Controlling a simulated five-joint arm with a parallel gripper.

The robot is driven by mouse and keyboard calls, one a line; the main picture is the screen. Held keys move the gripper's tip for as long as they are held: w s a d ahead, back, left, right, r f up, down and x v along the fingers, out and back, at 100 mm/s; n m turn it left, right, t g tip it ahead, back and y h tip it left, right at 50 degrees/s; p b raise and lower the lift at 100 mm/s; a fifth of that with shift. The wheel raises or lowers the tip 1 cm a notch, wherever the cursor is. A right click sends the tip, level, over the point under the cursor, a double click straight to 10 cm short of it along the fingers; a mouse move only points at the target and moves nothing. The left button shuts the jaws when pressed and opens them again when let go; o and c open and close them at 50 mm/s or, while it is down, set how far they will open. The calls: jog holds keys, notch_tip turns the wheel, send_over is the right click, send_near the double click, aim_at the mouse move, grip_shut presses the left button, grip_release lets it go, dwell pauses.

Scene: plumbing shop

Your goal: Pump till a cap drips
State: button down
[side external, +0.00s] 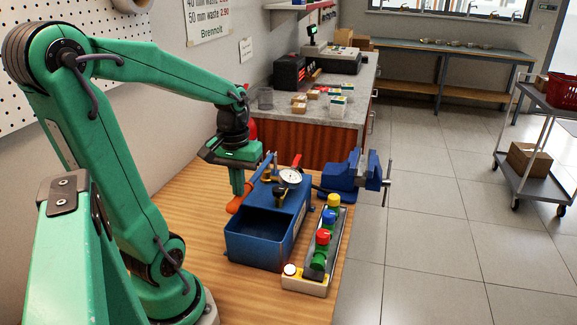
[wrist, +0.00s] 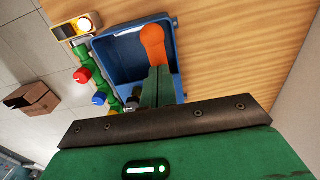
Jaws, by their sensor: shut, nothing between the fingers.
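The blue pump tank (side external: 262,244) stands on the wooden bench with a dial gauge (side external: 290,176) on top. Its lever has an orange grip (side external: 239,200), also in the wrist view (wrist: 153,42). My gripper (side external: 237,192) is shut and empty, pointing down close by the orange grip; I cannot tell whether they touch. In the wrist view its fingertips (wrist: 157,72) overlap the grip's lower end. Right of the tank, green fittings carry a yellow cap (side external: 334,200), a blue cap (side external: 329,216) and a red cap (side external: 322,237). Any drip is too small to see.
A cream box (side external: 304,285) with a lit button (side external: 290,270) sits at the front end of the row of fittings. A blue vise (side external: 350,176) stands behind. The wooden bench (side external: 185,195) is clear left of the tank.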

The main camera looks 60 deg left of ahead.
jog(key=shift+s+d+f, duration=0.1)
jog(key=shift+f, duration=0.5)
jog(key=shift+s+d+f, duration=0.1)
jog(key=shift+f, duration=0.5)
notch_tip(320, 180, up, 12)
jog(key=w+a, duration=0.1)
jog(key=shift+w+a, duration=0.25)
jog(key=shift+r, duration=0.15)
jog(key=shift+r, duration=2.45)
jog(key=shift+d, duration=0.15)
jog(key=d+f+m+t, duration=0.2)
jog(key=d+f+m, duration=0.2)
jog(key=d, duration=0.3)
jog(key=d+f+m+t, duration=0.3)
jog(key=d+f+m, duration=0.1)
jog(key=d, duration=0.4)
jog(key=shift+w+f+m+t, duration=0.15)
jog(key=shift+w+m+t, duration=0.15)
jog(key=shift+m, duration=0.2)
